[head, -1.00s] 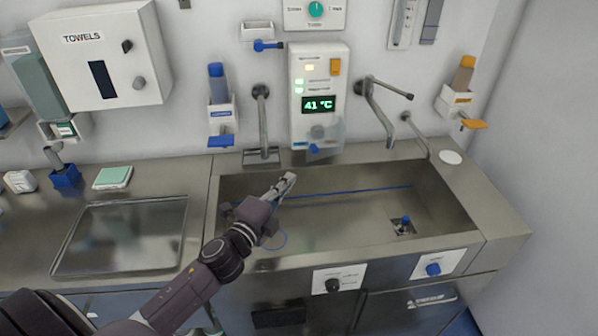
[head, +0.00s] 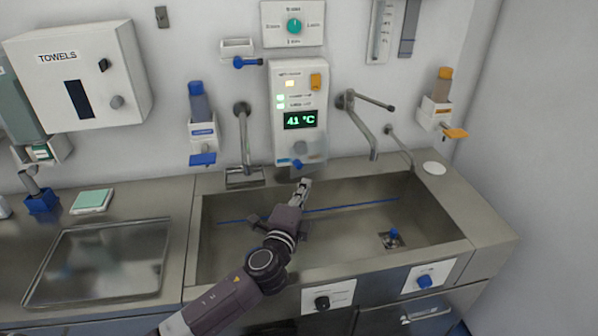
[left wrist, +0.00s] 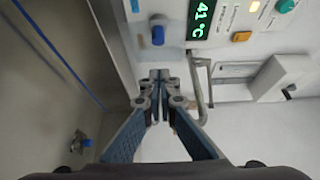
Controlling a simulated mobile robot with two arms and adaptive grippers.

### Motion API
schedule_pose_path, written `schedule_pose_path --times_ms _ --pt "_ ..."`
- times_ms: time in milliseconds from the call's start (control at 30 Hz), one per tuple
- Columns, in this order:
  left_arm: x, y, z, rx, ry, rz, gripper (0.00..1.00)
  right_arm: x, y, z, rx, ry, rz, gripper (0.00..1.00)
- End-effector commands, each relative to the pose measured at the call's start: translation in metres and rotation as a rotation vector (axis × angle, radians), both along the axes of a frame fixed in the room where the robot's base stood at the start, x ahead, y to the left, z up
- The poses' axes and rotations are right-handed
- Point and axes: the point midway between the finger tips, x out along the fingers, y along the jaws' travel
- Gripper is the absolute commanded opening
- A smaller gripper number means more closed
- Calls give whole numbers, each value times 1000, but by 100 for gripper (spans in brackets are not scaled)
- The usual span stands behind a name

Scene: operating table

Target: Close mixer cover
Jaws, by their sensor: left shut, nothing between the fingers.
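The mixer panel (head: 297,110) is a white wall box above the sink, with a lit display reading 41 °C. A clear, faint cover (head: 316,152) shows at its lower right, near a grey knob and a small blue lever (head: 298,164). Its exact angle is hard to tell. The left wrist view also shows the blue lever (left wrist: 158,35). My left gripper (head: 304,185) is shut and empty, just below the panel and apart from it. Its closed fingertips (left wrist: 159,76) point toward the wall beneath the panel in the left wrist view. My right gripper is out of view.
A steel sink (head: 450,215) lies below, with a blue line along its basin. A faucet (head: 243,140) stands left of the panel and a bent lever arm (head: 362,120) right of it. Bottle dispensers hang on both sides. The space directly before the panel looks clear.

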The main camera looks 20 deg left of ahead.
Motion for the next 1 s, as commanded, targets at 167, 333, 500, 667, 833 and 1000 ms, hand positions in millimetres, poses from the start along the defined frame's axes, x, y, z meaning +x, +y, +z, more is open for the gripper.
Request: schedule_pose_path --times_ms 167,333,500,667,833,1000 --pt "28 6 3 3 -1 2 0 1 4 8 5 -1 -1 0" --pt "42 25 1 2 0 1 0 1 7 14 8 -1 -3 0" --pt "48 32 0 0 0 -1 0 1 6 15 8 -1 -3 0" --pt "48 33 0 0 -1 -1 0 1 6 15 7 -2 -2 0" --pt "48 33 0 0 -1 -1 0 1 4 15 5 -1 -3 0" --pt "50 55 -3 2 0 3 0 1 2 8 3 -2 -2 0"
